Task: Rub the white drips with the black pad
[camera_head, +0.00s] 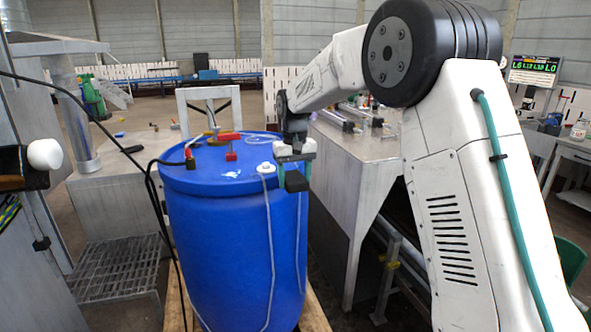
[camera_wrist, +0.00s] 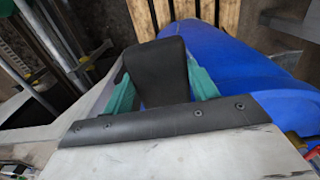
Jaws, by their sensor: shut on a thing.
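A blue drum (camera_head: 226,240) stands upright in the middle of the head view. Thin white drips (camera_head: 270,240) run down its side from near a white cap (camera_head: 265,168) on the lid. Another pale streak (camera_head: 298,232) shows nearer its right edge. My gripper (camera_head: 295,167) is at the drum's upper right rim, shut on the black pad (camera_head: 297,184). In the wrist view the pad (camera_wrist: 160,70) sits between the teal fingers, with the drum (camera_wrist: 220,60) behind and to the right. I cannot tell whether the pad touches the drum. The drips are not visible in the wrist view.
On the lid are a red-handled tool (camera_head: 230,140), a white smear (camera_head: 232,175) and a black hose fitting (camera_head: 190,158). The drum stands on a wooden pallet (camera_head: 313,312). A metal table (camera_head: 362,165) stands close on the right, and a metal grate (camera_head: 118,265) lies left.

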